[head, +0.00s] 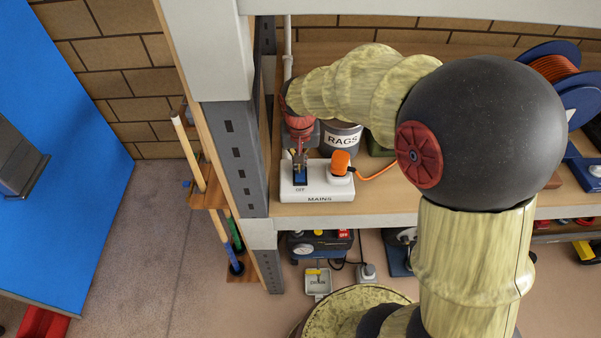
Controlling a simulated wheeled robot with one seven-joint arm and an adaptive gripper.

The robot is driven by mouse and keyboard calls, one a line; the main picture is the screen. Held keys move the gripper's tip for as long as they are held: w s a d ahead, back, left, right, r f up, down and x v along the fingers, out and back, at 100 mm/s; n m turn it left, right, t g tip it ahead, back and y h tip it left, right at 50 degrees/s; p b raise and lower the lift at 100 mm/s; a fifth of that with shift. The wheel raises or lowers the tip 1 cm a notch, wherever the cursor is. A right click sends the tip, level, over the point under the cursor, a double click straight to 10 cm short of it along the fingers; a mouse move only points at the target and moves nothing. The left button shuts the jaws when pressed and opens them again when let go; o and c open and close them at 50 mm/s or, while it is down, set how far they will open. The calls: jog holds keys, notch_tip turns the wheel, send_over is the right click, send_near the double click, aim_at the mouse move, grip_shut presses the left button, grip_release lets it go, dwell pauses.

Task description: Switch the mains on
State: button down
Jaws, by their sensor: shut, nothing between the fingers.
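The white mains box (330,190), marked "MAINS", sits on the wooden shelf near its front left end. Its blue switch (300,180) is on the left half, with the word "OFF" showing just in front of it. An orange plug (340,162) with an orange cable is in the right half. My gripper (299,166) is shut and empty, pointing down at the switch from behind. Its tips overlap the switch's far part in the head view; I cannot tell whether they touch it.
A grey tin marked "RAGS" (341,139) stands behind the box. A grey metal post (235,155) rises left of it. An orange cable reel (556,68) is at the far right.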

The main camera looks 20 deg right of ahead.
jog(key=shift+f, duration=0.2)
jog(key=shift+r, duration=0.1)
jog(key=shift+r+p, duration=2.5)
jog(key=shift+r, duration=1)
